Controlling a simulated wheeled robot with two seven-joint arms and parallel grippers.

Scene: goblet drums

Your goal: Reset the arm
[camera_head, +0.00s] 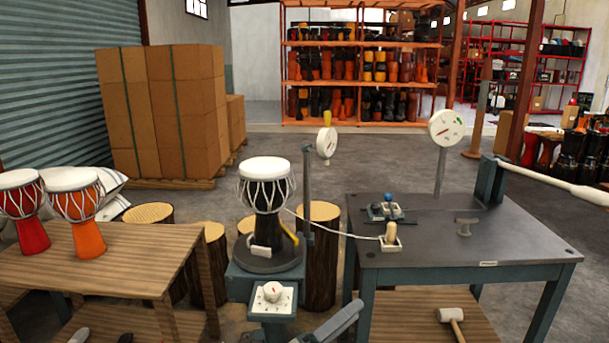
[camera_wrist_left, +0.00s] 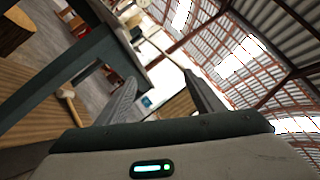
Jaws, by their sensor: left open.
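My left gripper shows in the left wrist view (camera_wrist_left: 160,77) with its two grey fingers apart and nothing between them. In the head view, a grey part of it shows at the bottom edge, in front of the table and right of the dial box; the rest is cut off. A black goblet drum (camera_head: 265,197) with a white head stands upright on a round turntable (camera_head: 268,262), apart from the gripper. My right gripper is in neither view.
A dark worktable (camera_head: 470,255) stands right, with a mallet (camera_head: 451,318) on its lower shelf. A dial box (camera_head: 272,298) is below the turntable. A wooden table (camera_head: 130,265) at left holds red (camera_head: 24,210) and orange (camera_head: 80,212) drums. Open floor lies behind.

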